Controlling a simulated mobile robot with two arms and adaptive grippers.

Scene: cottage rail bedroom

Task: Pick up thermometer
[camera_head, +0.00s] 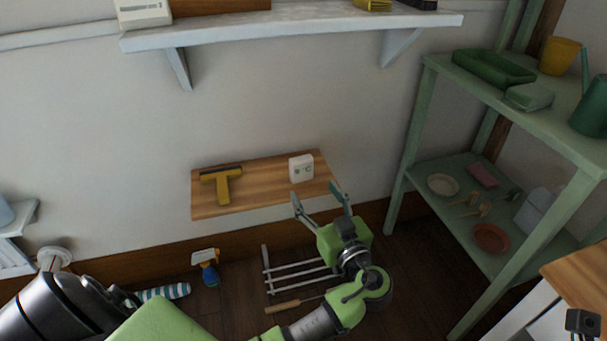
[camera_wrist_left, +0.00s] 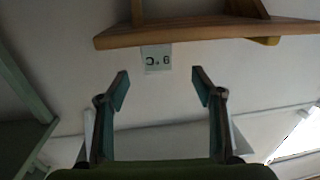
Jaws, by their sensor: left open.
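The thermometer, a small white square block with a display (camera_head: 301,169), stands on the right part of a low wooden wall shelf (camera_head: 265,191). In the left wrist view the thermometer (camera_wrist_left: 157,58) appears upside down, with its display facing the camera, between and beyond my fingertips. My left gripper (camera_head: 316,194) is open and empty, in front of the shelf's right end and apart from the thermometer. Its two fingers spread wide in the left wrist view (camera_wrist_left: 160,82). My right gripper does not clearly show.
A yellow squeegee (camera_head: 222,183) lies on the shelf left of the thermometer. A white shelf (camera_head: 290,27) hangs above. A green rack (camera_head: 415,125) with dishes stands at the right. A spray bottle (camera_head: 207,266) and a white rack (camera_head: 300,273) are on the floor.

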